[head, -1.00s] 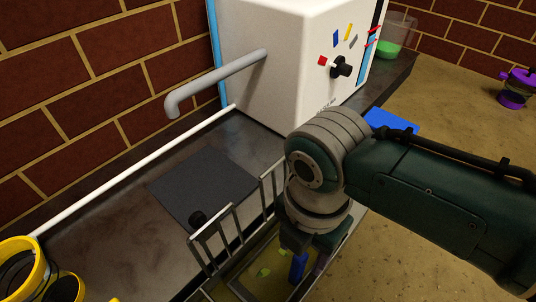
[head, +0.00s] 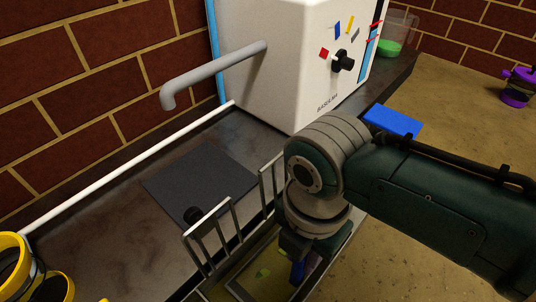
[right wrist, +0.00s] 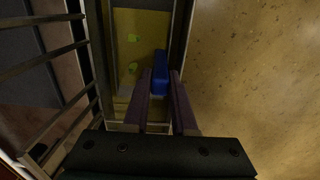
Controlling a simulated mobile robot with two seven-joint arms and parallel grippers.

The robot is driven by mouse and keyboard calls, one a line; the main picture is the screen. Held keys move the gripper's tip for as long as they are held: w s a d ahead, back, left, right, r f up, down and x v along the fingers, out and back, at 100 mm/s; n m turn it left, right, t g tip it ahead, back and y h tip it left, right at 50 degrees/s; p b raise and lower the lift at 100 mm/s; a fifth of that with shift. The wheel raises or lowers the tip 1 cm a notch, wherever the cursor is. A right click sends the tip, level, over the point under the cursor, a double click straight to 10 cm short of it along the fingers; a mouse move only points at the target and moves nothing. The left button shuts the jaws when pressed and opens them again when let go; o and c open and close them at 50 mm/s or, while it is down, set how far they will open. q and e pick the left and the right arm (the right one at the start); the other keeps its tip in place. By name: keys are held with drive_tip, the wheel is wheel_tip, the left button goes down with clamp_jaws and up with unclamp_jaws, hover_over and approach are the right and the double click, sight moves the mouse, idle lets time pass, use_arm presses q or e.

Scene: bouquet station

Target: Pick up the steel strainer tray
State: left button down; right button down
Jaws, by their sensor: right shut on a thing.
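The steel strainer tray (right wrist: 125,127) shows as a narrow metal frame with a yellowish bottom and a few green bits. In the head view, its frame (head: 235,290) sits low in the picture, partly hidden by my right arm. A blue handle (right wrist: 159,75) rises at the tray. My right gripper (right wrist: 162,72) points down, with its two fingers on either side of this handle, shut on it. The gripper also shows in the head view (head: 299,268), mostly behind its own wrist. Whether the tray is off its support cannot be told. My left gripper is not in view.
A steel rail rack (head: 215,235) stands just left of the gripper. A dark mat (head: 195,180) and a white machine (head: 290,70) with a grey spout lie beyond. A blue block (head: 393,120) is on the right.

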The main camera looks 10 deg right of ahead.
drive_tip(key=shift+r, duration=0.1)
idle(0.4)
wheel_tip(320, 180, up, 30)
drive_tip(key=p, duration=2.8)
